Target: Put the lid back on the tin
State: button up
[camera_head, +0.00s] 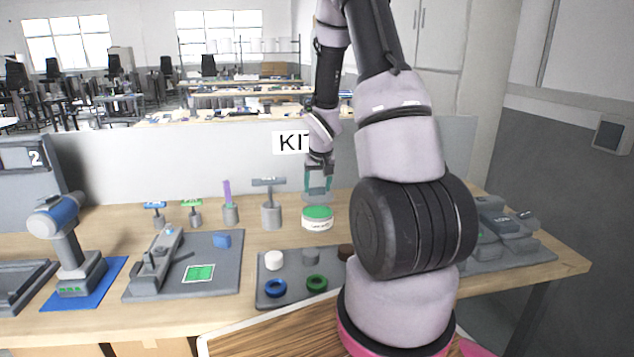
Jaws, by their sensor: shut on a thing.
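The tin (317,223) is a short, round, white container with a dark label, standing upright near the back middle of the workbench. Its top shows a green disc (318,211). My gripper (318,190) points down right above the tin, its teal fingers shut on a small pale thing, which I take to be the lid. That thing is too small and faint to make out clearly. I cannot tell whether it touches the tin.
Posts with handles (271,212) stand left of the tin. In front lies a dark tray (266,262) with several round pieces. A grey fixture board (215,255) and a drill on a blue mat (90,283) are further left.

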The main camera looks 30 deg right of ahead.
aim_at(318, 196)
jog(key=shift+f, duration=2.35)
jog(key=shift+f, duration=0.15)
dwell(0.4)
jog(key=o, duration=1.4)
jog(key=shift+r, duration=3.5)
